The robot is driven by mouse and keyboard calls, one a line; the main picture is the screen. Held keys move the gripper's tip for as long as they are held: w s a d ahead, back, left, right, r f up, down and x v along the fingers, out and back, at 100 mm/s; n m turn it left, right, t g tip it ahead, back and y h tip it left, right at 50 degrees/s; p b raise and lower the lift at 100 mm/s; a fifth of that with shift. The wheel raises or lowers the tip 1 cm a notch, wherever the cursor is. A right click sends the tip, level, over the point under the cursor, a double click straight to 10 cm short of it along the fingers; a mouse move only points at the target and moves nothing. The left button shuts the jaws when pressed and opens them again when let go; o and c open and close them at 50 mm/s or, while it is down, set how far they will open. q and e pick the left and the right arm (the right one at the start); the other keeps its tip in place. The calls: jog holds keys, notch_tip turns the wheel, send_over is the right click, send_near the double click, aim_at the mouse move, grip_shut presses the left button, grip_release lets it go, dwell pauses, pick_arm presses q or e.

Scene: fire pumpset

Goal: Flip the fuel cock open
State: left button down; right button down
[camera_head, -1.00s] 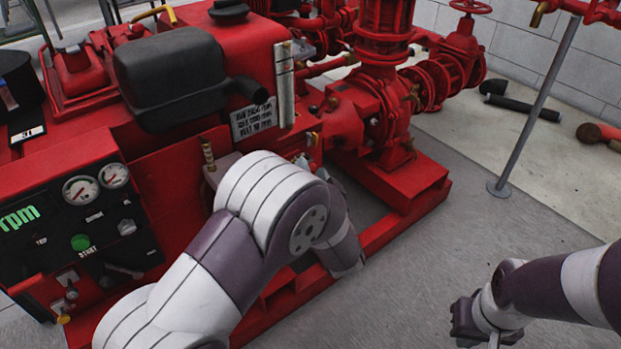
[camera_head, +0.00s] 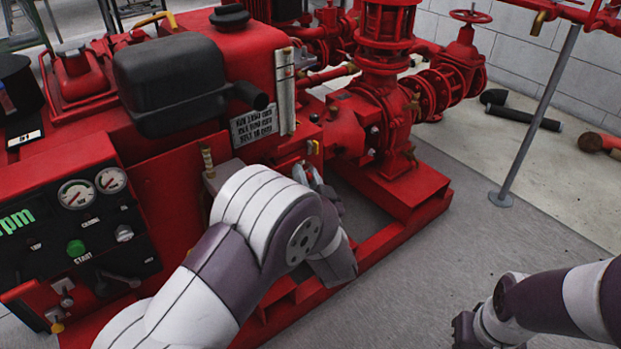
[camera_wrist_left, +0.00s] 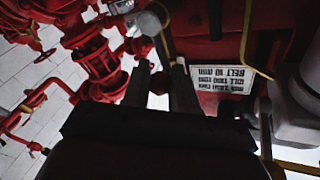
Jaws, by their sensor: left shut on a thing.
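The fuel cock (camera_head: 313,147) shows as a small yellow-and-metal fitting on the red pumpset's side, below the white-lettered plate. My left gripper (camera_head: 308,174) is just below it, largely hidden behind my own left forearm. The lever's exact angle is too dark and small to tell. My right gripper (camera_head: 468,328) hangs at the lower right, away from the pumpset, its fingers not clear.
A black tank (camera_head: 170,85) and a control panel (camera_head: 85,235) with gauges are on the pumpset. Red pump piping (camera_head: 380,110) stands behind to the right. A grey post (camera_head: 538,110) rises from the floor. The grey floor (camera_head: 470,235) on the right is clear.

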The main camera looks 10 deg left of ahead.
pick_arm(q)
jog(key=c, duration=0.9)
grip_release()
jog(key=shift+c, duration=0.2)
jog(key=shift+s+d, duration=0.1)
jog(key=shift+s, duration=0.05)
jog(key=p+v, duration=0.5)
jog(key=v, duration=0.7)
jog(key=shift+s, duration=0.25)
jog(key=shift+d+f, duration=0.1)
